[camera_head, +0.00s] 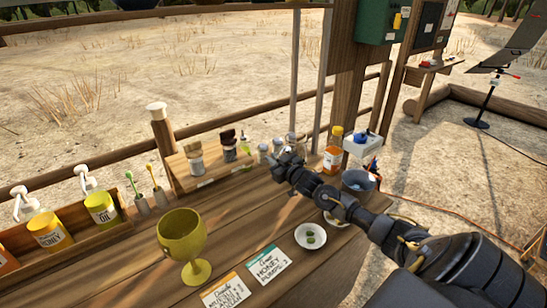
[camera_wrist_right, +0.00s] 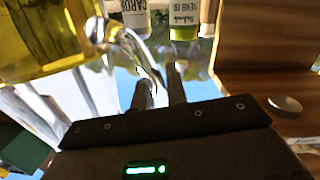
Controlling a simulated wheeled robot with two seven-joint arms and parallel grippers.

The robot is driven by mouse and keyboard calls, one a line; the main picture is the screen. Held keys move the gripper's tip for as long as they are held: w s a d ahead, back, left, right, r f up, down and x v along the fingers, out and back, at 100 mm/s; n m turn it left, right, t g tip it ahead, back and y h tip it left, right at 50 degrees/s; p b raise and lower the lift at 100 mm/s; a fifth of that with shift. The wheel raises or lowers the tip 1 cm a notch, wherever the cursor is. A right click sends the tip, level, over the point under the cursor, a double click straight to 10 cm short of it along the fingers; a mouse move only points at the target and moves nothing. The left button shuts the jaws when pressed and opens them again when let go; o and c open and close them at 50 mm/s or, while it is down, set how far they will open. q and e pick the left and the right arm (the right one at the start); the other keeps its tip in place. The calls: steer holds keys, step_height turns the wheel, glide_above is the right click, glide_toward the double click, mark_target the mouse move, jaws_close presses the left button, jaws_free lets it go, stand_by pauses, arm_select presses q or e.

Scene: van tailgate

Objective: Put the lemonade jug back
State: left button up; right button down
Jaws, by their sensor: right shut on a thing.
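The lemonade jug (camera_wrist_right: 40,38), clear glass with yellow liquid, fills the upper left of the right wrist view. Its clear curved handle (camera_wrist_right: 132,45) reaches toward my right gripper (camera_wrist_right: 158,92), whose two fingers are shut on it. In the head view my right gripper (camera_head: 287,166) is above the plank counter (camera_head: 235,225), in front of the small rack. The jug is mostly hidden there; I cannot tell whether the clear glass behind the gripper is part of it. My left gripper is not in view.
A yellow goblet (camera_head: 183,238), cards (camera_head: 268,264) and a small white dish (camera_head: 310,236) are on the counter. The rack (camera_head: 185,180) holds several small jars. An orange-labelled bottle (camera_head: 333,152) and a dark blue bowl (camera_head: 357,183) stand near my right arm. Pump bottles (camera_head: 47,230) stand left.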

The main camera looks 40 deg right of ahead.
steer(key=c, duration=1.6)
jaws_free()
steer(key=shift+c, duration=0.2)
steer(key=shift+o, duration=1.2)
steer(key=shift+s, duration=0.55)
steer(key=s+b, duration=0.1)
steer(key=s, duration=1)
steer(key=shift+a+r, duration=0.45)
